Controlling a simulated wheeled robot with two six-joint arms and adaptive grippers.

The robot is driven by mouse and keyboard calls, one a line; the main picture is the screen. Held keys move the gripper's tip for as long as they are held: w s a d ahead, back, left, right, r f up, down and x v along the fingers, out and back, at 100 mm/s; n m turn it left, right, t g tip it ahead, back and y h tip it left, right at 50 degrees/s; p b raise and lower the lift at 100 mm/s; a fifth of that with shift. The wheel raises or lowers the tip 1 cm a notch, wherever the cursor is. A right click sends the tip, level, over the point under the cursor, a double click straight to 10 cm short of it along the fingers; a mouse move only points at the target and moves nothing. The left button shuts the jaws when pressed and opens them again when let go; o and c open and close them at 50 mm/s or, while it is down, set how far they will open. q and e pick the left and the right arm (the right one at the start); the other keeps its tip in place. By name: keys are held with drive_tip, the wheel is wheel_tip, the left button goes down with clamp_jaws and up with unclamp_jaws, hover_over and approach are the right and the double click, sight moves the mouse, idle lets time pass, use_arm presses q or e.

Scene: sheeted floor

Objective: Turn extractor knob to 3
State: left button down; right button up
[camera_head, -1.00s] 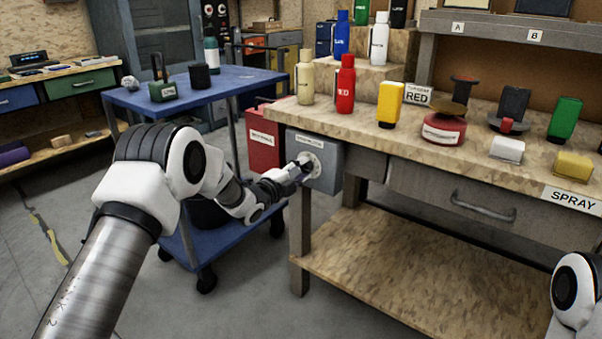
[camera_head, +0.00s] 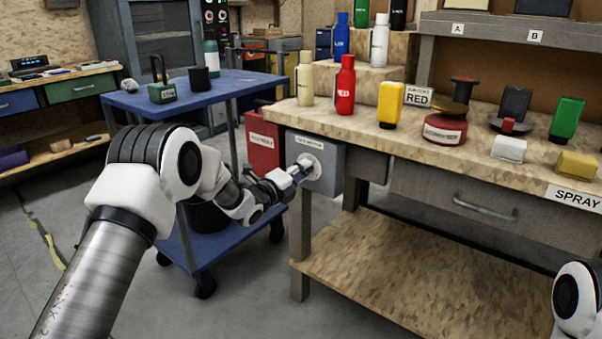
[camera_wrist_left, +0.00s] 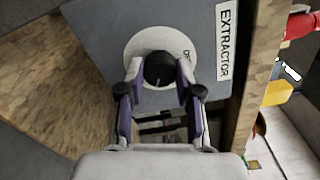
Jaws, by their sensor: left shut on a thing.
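The extractor box (camera_head: 328,174) is a grey panel on the left end of the workbench. In the left wrist view the box (camera_wrist_left: 100,35) carries an "EXTRACTOR" label (camera_wrist_left: 225,40) and a pale round dial plate (camera_wrist_left: 135,45). The dark round knob (camera_wrist_left: 159,68) sits at the middle of the plate. My left gripper (camera_wrist_left: 160,88) has its two fingers on either side of the knob, shut on it. In the head view the left gripper (camera_head: 297,172) reaches the dial. The dial's numbers are mostly hidden or too small to read. My right gripper is out of view.
A red box (camera_head: 262,146) hangs just left of the extractor box. A blue cart (camera_head: 225,88) stands behind my left arm. Bottles, including a red one (camera_head: 345,88) and a yellow one (camera_head: 390,105), stand on the bench above.

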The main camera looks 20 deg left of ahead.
use_arm(q)
drive_tip(key=shift+f, duration=0.1)
drive_tip(key=c, duration=0.8)
unclamp_jaws()
drive_tip(key=shift+o, duration=0.2)
drive_tip(key=v, duration=1.2)
